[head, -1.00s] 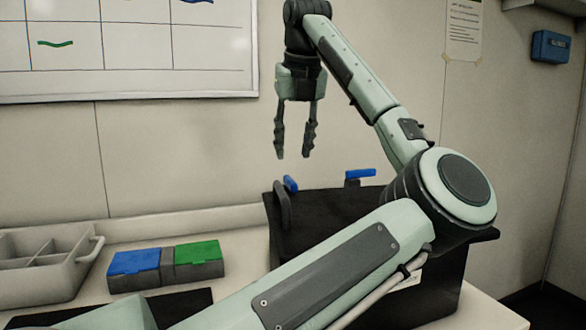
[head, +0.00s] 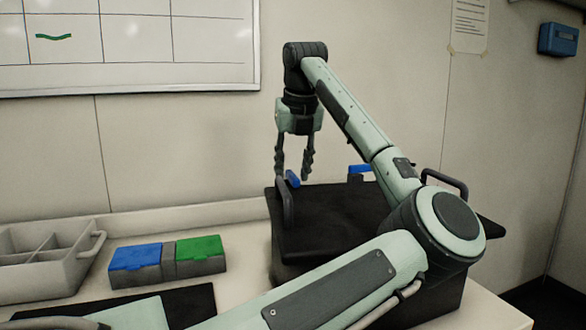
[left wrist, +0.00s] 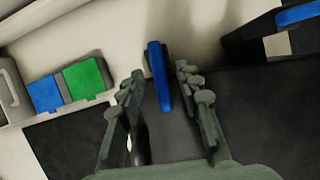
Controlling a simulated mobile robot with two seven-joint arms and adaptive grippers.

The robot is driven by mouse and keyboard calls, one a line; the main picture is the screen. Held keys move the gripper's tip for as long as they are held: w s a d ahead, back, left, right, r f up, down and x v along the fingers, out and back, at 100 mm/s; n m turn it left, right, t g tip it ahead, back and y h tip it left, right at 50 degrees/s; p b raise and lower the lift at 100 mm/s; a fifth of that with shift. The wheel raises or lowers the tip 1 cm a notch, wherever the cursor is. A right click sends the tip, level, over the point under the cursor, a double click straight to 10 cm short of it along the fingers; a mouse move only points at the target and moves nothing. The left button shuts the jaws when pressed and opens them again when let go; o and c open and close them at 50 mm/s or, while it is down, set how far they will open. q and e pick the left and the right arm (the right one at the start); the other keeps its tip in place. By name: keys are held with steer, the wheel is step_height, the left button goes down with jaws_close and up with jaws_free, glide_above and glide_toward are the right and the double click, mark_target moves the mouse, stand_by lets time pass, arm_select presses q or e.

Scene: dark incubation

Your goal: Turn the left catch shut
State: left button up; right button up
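The black box (head: 350,225) stands on the counter with a dark lid. The left catch (head: 292,178) is a blue lever at the lid's back left edge. The right catch (head: 360,172) is a second blue lever further right, and it also shows in the left wrist view (left wrist: 298,14). My left gripper (head: 293,176) points down just above the left catch, fingers apart and empty. In the left wrist view the left catch (left wrist: 158,75) lies between the two open fingers (left wrist: 160,72); I cannot tell whether they touch it. My right gripper is not in view.
Black handles rise at the box's left (head: 287,208) and right (head: 447,183) sides. A case with blue and green lids (head: 168,270) and a grey divided tray (head: 62,283) stand to the left. The wall is close behind the box.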

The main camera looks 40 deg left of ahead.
arm_select(q)
jaws_close()
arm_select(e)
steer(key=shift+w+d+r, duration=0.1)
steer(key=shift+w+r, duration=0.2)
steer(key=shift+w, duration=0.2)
